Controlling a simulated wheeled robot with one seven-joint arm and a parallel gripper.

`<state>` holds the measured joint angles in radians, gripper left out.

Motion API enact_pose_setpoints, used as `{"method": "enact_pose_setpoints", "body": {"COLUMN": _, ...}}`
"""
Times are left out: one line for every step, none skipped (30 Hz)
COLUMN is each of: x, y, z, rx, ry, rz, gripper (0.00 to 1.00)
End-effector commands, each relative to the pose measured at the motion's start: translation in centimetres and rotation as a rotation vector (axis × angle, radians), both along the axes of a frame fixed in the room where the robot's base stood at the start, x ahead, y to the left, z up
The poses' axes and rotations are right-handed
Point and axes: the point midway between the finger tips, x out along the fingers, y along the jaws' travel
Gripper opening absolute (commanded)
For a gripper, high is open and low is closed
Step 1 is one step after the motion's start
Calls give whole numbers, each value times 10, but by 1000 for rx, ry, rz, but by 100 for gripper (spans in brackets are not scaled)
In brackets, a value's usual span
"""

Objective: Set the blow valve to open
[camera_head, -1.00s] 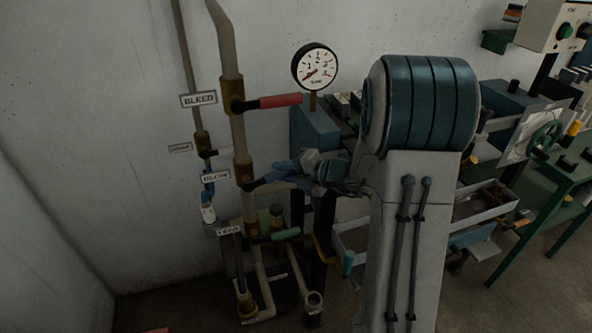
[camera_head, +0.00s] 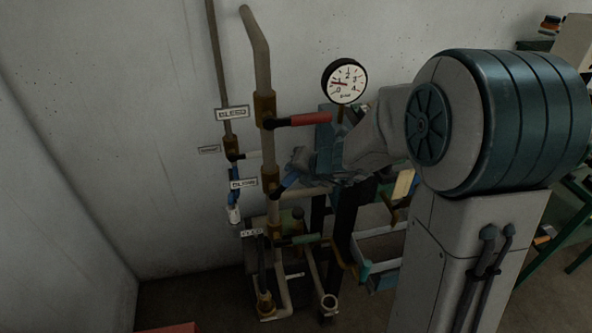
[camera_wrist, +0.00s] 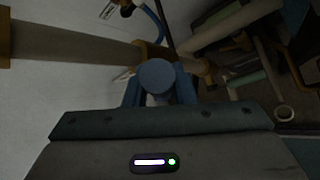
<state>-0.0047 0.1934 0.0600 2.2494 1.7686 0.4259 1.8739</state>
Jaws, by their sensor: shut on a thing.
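The BLOW label (camera_head: 243,184) sits beside the brass blow valve (camera_head: 273,189) on the vertical pipe. Its blue lever (camera_head: 289,180) points right and slants upward from the valve. My gripper (camera_head: 298,167) is shut on the lever's outer part. In the wrist view, the lever's round blue end (camera_wrist: 158,75) lies between the two blue fingers of my gripper (camera_wrist: 159,92). The fingers hide much of the lever.
Above is the BLEED valve's red lever (camera_head: 304,120), pointing right. Below is a green lever (camera_head: 298,240). A pressure gauge (camera_head: 344,81) stands close behind my arm, its needle pointing left near 1. A shelf unit stands to the right.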

Motion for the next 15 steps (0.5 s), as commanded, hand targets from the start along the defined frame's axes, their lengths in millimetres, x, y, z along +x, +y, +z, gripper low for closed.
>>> {"method": "enact_pose_setpoints", "body": {"x": 0, "y": 0, "z": 2, "rx": -3, "ry": -3, "rz": 1, "gripper": 0}}
{"method": "enact_pose_setpoints", "body": {"x": 0, "y": 0, "z": 2, "rx": -6, "ry": -4, "rz": -1, "gripper": 0}}
{"method": "enact_pose_setpoints", "body": {"x": 1, "y": -1, "z": 2, "rx": -8, "ry": -5, "rz": -2, "gripper": 0}}
{"method": "enact_pose_setpoints", "body": {"x": 1, "y": -1, "z": 2, "rx": -9, "ry": -4, "rz": -2, "gripper": 0}}
{"method": "enact_pose_setpoints", "body": {"x": 1, "y": -1, "z": 2, "rx": -10, "ry": -5, "rz": -3, "gripper": 0}}
{"method": "enact_pose_setpoints", "body": {"x": 1, "y": -1, "z": 2, "rx": -10, "ry": -5, "rz": -3, "gripper": 0}}
{"method": "enact_pose_setpoints", "body": {"x": 1, "y": -1, "z": 2, "rx": -10, "ry": -4, "rz": -4, "gripper": 0}}
{"method": "enact_pose_setpoints", "body": {"x": 1, "y": -2, "z": 2, "rx": -10, "ry": -4, "rz": -4, "gripper": 0}}
{"method": "enact_pose_setpoints", "body": {"x": 1, "y": -2, "z": 2, "rx": -10, "ry": -5, "rz": -3, "gripper": 0}}
{"method": "enact_pose_setpoints", "body": {"x": 1, "y": -2, "z": 2, "rx": -10, "ry": -5, "rz": -3, "gripper": 0}}
{"method": "enact_pose_setpoints", "body": {"x": 1, "y": -2, "z": 2, "rx": -10, "ry": -5, "rz": -3, "gripper": 0}}
{"method": "enact_pose_setpoints", "body": {"x": 1, "y": -2, "z": 2, "rx": -10, "ry": -5, "rz": -3, "gripper": 0}}
{"method": "enact_pose_setpoints", "body": {"x": 1, "y": -2, "z": 2, "rx": -10, "ry": -5, "rz": -3, "gripper": 0}}
{"method": "enact_pose_setpoints", "body": {"x": 1, "y": -2, "z": 2, "rx": -9, "ry": -4, "rz": -4, "gripper": 0}}
{"method": "enact_pose_setpoints", "body": {"x": 1, "y": -2, "z": 2, "rx": -9, "ry": -4, "rz": -4, "gripper": 34}}
